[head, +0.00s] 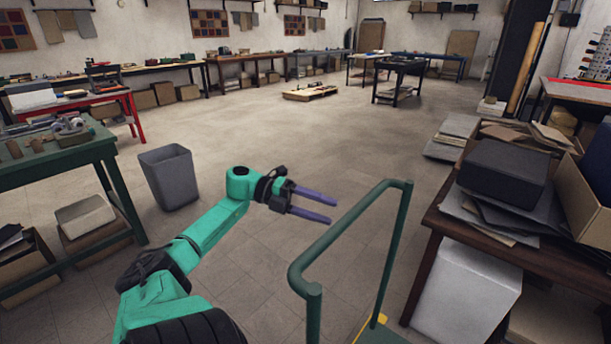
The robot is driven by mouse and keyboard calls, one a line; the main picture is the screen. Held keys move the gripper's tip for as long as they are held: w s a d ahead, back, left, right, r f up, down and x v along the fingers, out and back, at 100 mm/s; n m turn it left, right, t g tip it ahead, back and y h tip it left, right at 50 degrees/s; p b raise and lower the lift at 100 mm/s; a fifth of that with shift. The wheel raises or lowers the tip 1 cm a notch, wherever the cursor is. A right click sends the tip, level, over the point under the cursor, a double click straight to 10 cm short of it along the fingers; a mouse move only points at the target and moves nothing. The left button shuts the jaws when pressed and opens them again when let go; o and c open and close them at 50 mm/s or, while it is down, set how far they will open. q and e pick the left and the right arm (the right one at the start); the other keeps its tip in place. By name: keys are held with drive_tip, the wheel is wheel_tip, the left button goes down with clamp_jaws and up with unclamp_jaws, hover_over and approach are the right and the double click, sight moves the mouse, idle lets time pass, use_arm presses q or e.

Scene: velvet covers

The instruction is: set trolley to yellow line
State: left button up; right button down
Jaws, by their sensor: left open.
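The trolley's green push handle (345,226) stands upright in front of me, right of centre, as a bent tube with two posts. A small part of its green deck (386,335) shows at the bottom edge, with a yellow patch (376,324) beside the far post. I cannot tell whether this patch is a floor line or part of the trolley. No other yellow line is clear on the floor. My left gripper (332,210) is open and empty, its two purple fingers pointing right toward the handle's top bar, apparently short of it. My right gripper is out of view.
A dark table (430,222) with boxes and sheets stands close right of the trolley. A grey bin (170,178) and a green workbench (60,160) are at left. A low pallet (310,92) lies farther off. The middle floor is open.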

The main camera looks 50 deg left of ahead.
use_arm(q)
drive_tip(key=v, duration=0.5)
idle(0.4)
